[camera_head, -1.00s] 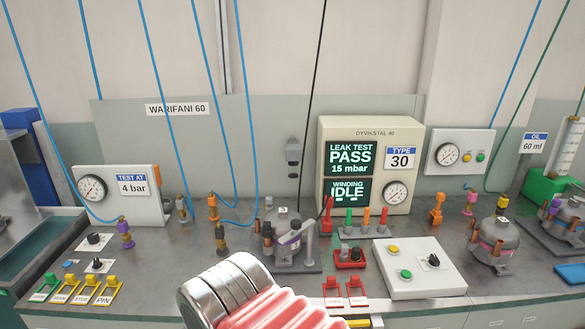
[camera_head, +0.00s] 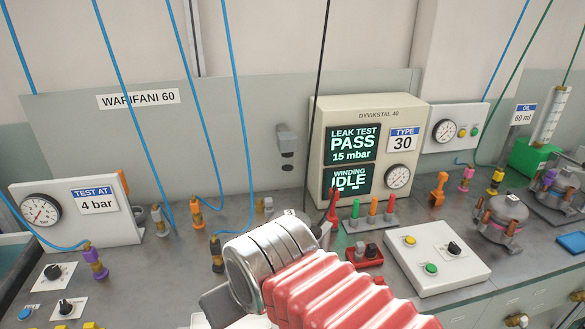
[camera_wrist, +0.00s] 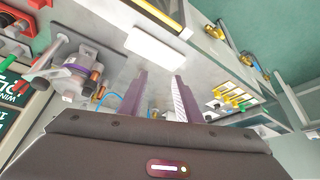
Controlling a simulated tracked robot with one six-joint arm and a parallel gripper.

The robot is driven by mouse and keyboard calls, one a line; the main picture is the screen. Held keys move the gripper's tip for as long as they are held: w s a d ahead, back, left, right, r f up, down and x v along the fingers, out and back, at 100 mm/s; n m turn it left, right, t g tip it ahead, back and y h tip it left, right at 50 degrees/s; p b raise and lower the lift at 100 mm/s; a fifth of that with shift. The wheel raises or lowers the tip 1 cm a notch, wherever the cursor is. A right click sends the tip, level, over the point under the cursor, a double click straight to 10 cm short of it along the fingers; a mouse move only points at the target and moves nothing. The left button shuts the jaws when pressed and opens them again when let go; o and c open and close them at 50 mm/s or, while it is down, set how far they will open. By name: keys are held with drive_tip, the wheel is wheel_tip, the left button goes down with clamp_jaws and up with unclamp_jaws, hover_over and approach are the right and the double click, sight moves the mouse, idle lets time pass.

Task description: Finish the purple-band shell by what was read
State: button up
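A metal shell with a purple band (camera_wrist: 88,68) and copper stubs stands in its holder at the left of the wrist view. In the head view my arm hides nearly all of it; a tag marked 3 (camera_head: 290,212) shows just above the arm. My gripper (camera_wrist: 162,95) is open and empty over the bench, with the shell to the left of its fingers. The tester screen (camera_head: 351,144) reads LEAK TEST PASS 15 mbar and WINDING IDLE, with a TYPE 30 plate (camera_head: 402,139). A gauge panel plate (camera_head: 96,201) reads TEST AT 4 bar. An oil plate (camera_head: 523,114) reads 60 ml.
A pink-band shell (camera_head: 500,217) and another shell (camera_head: 566,190) stand at the right. A white button box (camera_head: 440,263), a red-button unit (camera_head: 366,256) and coloured probes (camera_head: 372,210) stand nearby. Hoses hang from above. Yellow, green and black tags (camera_wrist: 233,98) lie right of the fingers.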

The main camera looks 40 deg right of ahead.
drive_tip(key=shift+w, duration=0.15)
drive_tip(key=shift+o, duration=0.2)
